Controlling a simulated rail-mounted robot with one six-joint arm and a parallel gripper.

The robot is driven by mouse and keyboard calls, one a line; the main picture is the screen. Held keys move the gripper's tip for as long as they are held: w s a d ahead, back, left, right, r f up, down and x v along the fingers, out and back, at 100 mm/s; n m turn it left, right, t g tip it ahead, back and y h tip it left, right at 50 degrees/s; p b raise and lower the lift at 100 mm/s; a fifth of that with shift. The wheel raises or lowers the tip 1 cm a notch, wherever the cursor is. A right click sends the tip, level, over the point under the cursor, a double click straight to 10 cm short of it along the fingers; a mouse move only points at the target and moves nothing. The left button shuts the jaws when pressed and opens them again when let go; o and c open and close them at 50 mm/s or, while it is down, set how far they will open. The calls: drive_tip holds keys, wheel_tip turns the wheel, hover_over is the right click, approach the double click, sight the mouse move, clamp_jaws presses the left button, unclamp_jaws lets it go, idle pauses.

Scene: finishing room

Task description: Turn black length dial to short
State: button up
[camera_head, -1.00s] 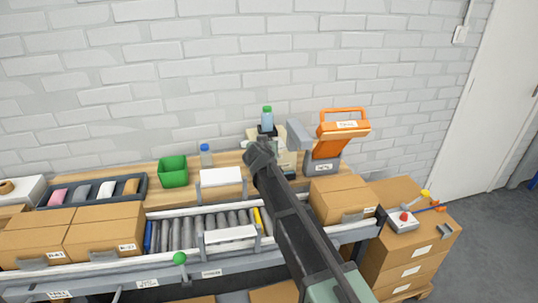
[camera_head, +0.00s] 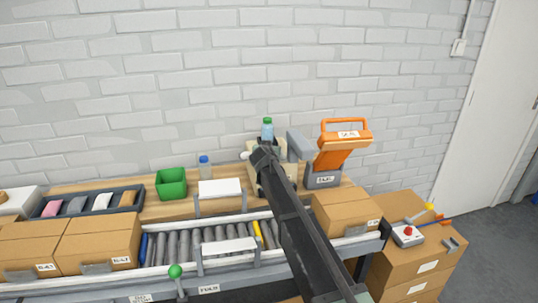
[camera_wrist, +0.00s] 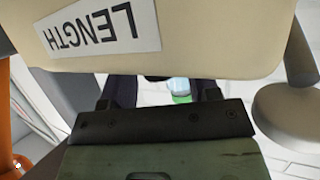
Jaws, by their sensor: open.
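A beige machine (camera_head: 286,172) stands on the bench against the wall, mostly hidden behind my arm in the head view. In the wrist view its beige housing (camera_wrist: 210,45) fills the top, with a white LENGTH label (camera_wrist: 100,28) upside down. A small dark edge below the housing may be the black dial; its pointer and setting are hidden. My gripper (camera_wrist: 160,95) is at the housing, its two fingers apart on either side of that dark edge. I cannot tell whether they touch it. In the head view my gripper (camera_head: 264,156) is in front of the machine.
A blue bottle with a green cap (camera_head: 267,130) shows above the machine. An orange-handled device (camera_head: 342,150) stands close on the right. A green bin (camera_head: 171,183) and a small bottle (camera_head: 205,168) are left. A roller conveyor (camera_head: 210,240) with cartons runs in front.

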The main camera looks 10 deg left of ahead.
drive_tip(key=shift+c, duration=0.2)
drive_tip(key=c, duration=0.7)
drive_tip(key=shift+s+d+n+y, duration=0.1)
drive_tip(key=shift+d+n+y, duration=0.05)
drive_tip(key=shift+n+y, duration=0.4)
drive_tip(key=shift+n+g+y, duration=0.5)
drive_tip(key=shift+n+y, duration=1.25)
drive_tip(key=shift+y, duration=0.3)
drive_tip(key=o, duration=0.7)
drive_tip(key=shift+o, duration=0.2)
